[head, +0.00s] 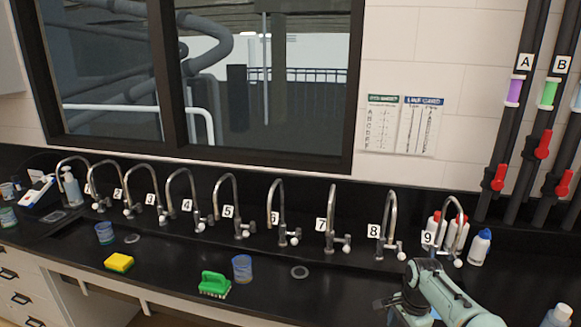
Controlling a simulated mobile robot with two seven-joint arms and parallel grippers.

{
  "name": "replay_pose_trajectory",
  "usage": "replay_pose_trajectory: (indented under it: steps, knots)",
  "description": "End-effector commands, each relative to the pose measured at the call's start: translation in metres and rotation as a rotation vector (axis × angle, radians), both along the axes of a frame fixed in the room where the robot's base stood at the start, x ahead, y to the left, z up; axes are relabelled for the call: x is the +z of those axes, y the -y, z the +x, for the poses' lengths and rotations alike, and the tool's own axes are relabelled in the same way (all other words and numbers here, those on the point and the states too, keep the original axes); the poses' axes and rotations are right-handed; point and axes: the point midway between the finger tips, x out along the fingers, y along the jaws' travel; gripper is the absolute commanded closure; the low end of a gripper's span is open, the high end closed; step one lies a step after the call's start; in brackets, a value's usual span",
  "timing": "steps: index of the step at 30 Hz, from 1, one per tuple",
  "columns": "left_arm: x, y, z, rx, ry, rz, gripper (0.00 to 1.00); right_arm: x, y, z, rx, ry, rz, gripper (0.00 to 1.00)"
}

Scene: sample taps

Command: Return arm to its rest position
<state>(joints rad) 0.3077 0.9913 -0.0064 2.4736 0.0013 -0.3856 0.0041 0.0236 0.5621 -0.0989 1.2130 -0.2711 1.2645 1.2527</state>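My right arm (453,300) comes in from the lower right in the head view. It is pale teal with dark joints and reaches over the front of the black counter, below taps 8 and 9. Its end (386,304) is small and partly hidden by the arm itself, so I cannot tell whether the gripper is open or shut. I see nothing clearly held there. My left gripper is not in view.
Numbered taps (332,220) line the black counter (330,290). A blue cup (242,268), a green brush (214,284) and a yellow sponge (118,262) stand at the front. White bottles (480,247) stand near tap 9. Pipes with red valves (543,145) run at right.

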Motion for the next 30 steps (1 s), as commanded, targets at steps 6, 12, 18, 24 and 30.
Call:
replay_pose_trajectory:
  steps: [6, 12, 18, 24, 30]
  knots:
    - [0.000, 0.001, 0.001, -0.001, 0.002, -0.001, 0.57, -0.133, -0.038, -0.024, 0.285, -0.004, 0.098, 0.12]
    - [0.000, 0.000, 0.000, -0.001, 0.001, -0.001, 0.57, -0.253, -0.088, -0.101, 0.552, 0.037, 0.211, 0.12]
    - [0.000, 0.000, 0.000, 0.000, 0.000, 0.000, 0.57, -0.323, -0.135, -0.216, 0.779, 0.100, 0.280, 0.12]
    - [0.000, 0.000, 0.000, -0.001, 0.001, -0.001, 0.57, -0.334, -0.157, -0.292, 0.917, 0.138, 0.283, 0.12]
    - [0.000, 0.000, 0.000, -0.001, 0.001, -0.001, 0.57, -0.333, -0.160, -0.308, 0.953, 0.148, 0.276, 0.12]
